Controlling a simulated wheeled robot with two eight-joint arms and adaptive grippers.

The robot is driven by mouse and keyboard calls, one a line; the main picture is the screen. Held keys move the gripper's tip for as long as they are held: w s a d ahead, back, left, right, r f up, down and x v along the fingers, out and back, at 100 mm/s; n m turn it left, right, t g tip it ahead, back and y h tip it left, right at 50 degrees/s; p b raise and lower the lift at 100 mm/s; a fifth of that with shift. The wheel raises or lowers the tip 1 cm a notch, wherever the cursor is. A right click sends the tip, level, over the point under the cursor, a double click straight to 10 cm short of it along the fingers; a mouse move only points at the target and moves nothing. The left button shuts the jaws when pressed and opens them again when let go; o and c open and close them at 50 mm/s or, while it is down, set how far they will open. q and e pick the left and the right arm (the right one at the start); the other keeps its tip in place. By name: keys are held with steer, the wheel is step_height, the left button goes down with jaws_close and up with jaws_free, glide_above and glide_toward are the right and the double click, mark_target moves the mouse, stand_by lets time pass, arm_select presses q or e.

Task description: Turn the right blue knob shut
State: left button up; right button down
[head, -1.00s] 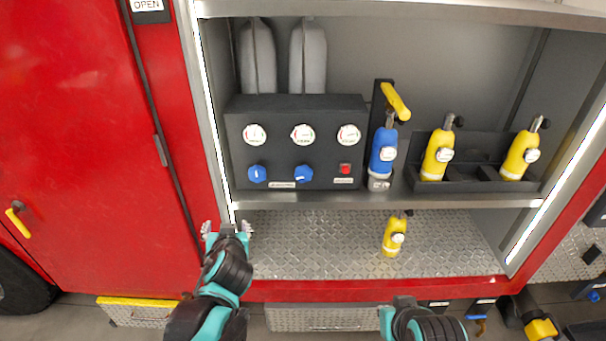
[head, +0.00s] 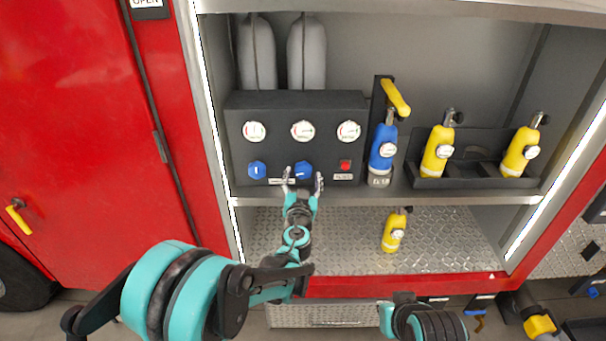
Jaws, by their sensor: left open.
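The right blue knob (head: 303,170) sits on the dark control panel (head: 348,98), below the middle gauge. Its pointer mark looks tilted, not upright. The left blue knob (head: 257,169) is beside it, with an upright white mark. My left gripper (head: 303,181) is open, its two fingers on either side of the lower part of the right knob in the picture. I cannot tell whether the fingers touch it. My right arm shows at the bottom edge, but its gripper fingers are not visible.
A red button (head: 345,165) is to the right of the knobs. A blue cylinder (head: 383,150) with a yellow handle stands right of the panel, and yellow cylinders (head: 437,151) sit in a dark rack. Another yellow cylinder (head: 394,232) stands on the lower shelf (head: 350,245).

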arm_select(q)
steer(key=shift+w, duration=1.35)
steer(key=c, duration=1.2)
steer(key=shift+o, duration=0.2)
